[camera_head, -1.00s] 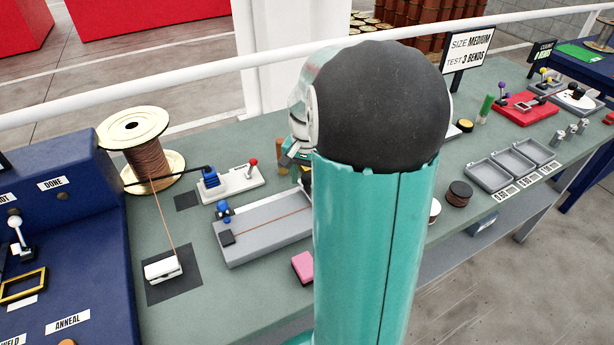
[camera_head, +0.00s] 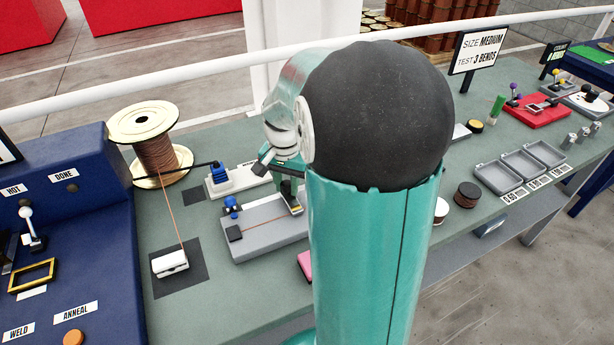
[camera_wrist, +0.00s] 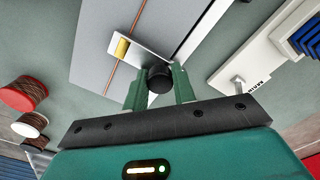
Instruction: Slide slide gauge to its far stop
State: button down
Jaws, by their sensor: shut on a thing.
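The slide gauge is a long grey bed (camera_head: 265,248) on the green bench, with a copper wire along it and a blue clamp (camera_head: 231,206) at its left end. In the wrist view the bed (camera_wrist: 95,55) shows its slider, a pale plate (camera_wrist: 138,52) with a yellow pad (camera_wrist: 122,48) at the wire and a black knob (camera_wrist: 158,73). My gripper (camera_wrist: 158,84) has its two green fingers on either side of the knob, shut on it. In the head view my gripper (camera_head: 291,200) is over the bed, and my arm hides the bed's right end.
A white fixture with a blue stepped block (camera_head: 219,174) stands behind the bed. A wire spool (camera_head: 155,150) and a white wire guide (camera_head: 170,263) are at left. Dark and white round spools (camera_head: 467,194) and grey trays (camera_head: 508,170) lie right of my arm.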

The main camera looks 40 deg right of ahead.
jog(key=w+a, duration=0.1)
jog(key=a, duration=0.4)
jog(key=w+a, duration=0.1)
jog(key=a, duration=0.2)
jog(key=shift+w+a, duration=0.25)
jog(key=shift+w, duration=0.05)
jog(key=c, duration=1.1)
grip_release()
jog(key=shift+c, duration=0.2)
notch_tip(320, 180, up, 14)
